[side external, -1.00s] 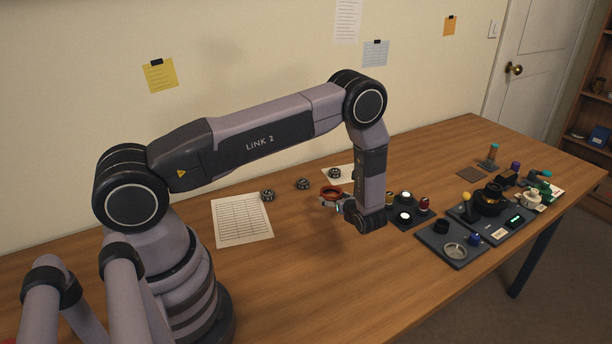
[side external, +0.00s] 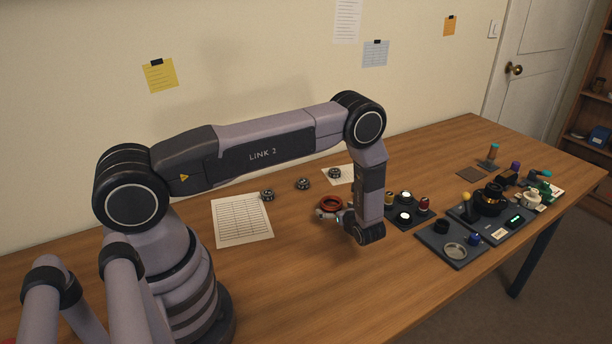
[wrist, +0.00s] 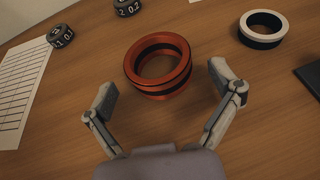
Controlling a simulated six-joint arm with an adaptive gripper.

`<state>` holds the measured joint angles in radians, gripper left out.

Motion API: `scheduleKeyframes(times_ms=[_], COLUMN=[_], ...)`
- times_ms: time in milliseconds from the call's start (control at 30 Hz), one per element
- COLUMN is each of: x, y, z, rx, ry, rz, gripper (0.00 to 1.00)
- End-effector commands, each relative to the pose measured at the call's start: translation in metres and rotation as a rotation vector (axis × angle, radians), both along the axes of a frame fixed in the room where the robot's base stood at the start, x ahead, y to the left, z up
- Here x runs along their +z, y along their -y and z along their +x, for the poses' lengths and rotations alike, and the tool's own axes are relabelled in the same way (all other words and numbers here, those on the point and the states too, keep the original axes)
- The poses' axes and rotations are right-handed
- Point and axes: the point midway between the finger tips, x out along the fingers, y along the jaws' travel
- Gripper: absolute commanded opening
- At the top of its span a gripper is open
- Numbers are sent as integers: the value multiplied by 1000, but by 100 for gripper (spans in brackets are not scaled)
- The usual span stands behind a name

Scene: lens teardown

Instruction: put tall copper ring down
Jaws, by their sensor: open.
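The tall copper ring (wrist: 158,66) is orange-red with a dark band around its side. In the wrist view it sits upright on the wooden table, just ahead of my gripper (wrist: 164,90). The two fingers are spread wide, apart from the ring on both sides, and hold nothing. In the side view the copper ring (side external: 330,203) lies at the tip of my gripper (side external: 326,212), low over the table. The wrist partly hides the fingers there.
A white-topped black ring (wrist: 262,29) stands to the right in the wrist view. Numbered dark rings (wrist: 61,36) and a printed sheet (wrist: 22,85) lie to the left. In the side view, a dark tray (side external: 452,245) with parts stands right.

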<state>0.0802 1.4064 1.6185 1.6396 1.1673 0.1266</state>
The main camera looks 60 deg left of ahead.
Motion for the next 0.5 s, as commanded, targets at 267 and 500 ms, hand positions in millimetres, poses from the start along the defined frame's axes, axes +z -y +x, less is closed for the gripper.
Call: scheduleKeyframes(times_ms=[267,500], x=[5,21], y=[2,43], z=[0,-7], rx=[-1,-6], ry=[0,1], rz=[0,0], gripper=[91,91])
